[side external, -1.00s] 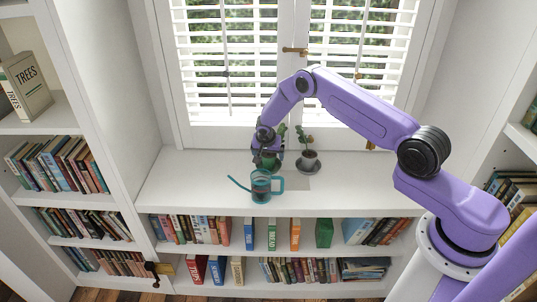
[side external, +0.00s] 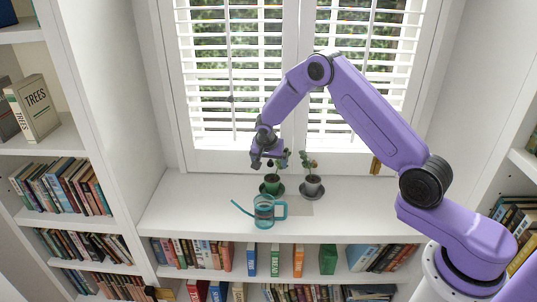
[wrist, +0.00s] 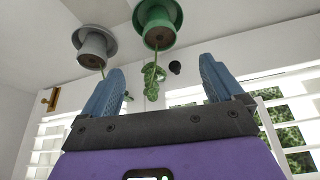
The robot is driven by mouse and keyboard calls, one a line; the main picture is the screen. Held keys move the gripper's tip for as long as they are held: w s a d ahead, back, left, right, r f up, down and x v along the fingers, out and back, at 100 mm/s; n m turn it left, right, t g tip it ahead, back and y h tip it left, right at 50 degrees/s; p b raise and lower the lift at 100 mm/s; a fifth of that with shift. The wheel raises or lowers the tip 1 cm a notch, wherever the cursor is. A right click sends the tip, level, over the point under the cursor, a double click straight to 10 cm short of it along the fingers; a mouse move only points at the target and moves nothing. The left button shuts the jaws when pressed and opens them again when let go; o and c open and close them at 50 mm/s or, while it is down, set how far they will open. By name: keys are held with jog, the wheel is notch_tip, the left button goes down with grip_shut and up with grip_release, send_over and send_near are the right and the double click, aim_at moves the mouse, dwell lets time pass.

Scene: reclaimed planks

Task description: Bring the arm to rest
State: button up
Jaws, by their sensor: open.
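My gripper (side external: 264,160) is raised above the white window shelf (side external: 190,205), just above and left of the plant in the green pot (side external: 271,184). In the wrist view my gripper (wrist: 161,66) is open, its two blue-grey fingers apart with nothing held. The green pot (wrist: 158,24) shows beyond them, and its leafy stem (wrist: 152,80) appears in the gap between the fingers. Whether the leaves touch a finger I cannot tell. The grey pot (side external: 313,186) with its plant stands to the right of the green one, and it also shows in the wrist view (wrist: 93,42).
A teal watering can (side external: 264,216) stands at the shelf's front, its spout to the left. The shuttered window (side external: 290,95) is close behind the pots. A tall bookcase (side external: 115,130) stands at left. The shelf's left part is clear.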

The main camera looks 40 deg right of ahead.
jog(key=s+a+r+n+y, duration=0.1)
jog(key=s+a+r+n, duration=0.5)
jog(key=s+a+r, duration=0.4)
jog(key=s+a+r+n, duration=0.1)
jog(key=s+r+n, duration=0.1)
jog(key=s+n, duration=0.2)
jog(key=s+a+r+n+y, duration=0.1)
jog(key=s+r+n, duration=0.2)
jog(key=s, duration=0.8)
jog(key=s+a+r+n+g+y, duration=0.1)
jog(key=s+n, duration=0.3)
jog(key=s, duration=0.4)
jog(key=shift+a+r+n, duration=0.3)
jog(key=shift+a+r, duration=0.3)
jog(key=shift+r, duration=0.25)
jog(key=s+d+n, duration=0.1)
jog(key=s+n, duration=0.1)
jog(key=s, duration=0.2)
jog(key=s+d+n+g, duration=0.1)
jog(key=s+n, duration=0.1)
jog(key=s, duration=0.2)
jog(key=s+d+n+y, duration=0.1)
jog(key=s, duration=0.3)
jog(key=shift+d+r+n+g, duration=0.2)
jog(key=shift+r+n+g, duration=0.1)
jog(key=shift+n, duration=0.1)
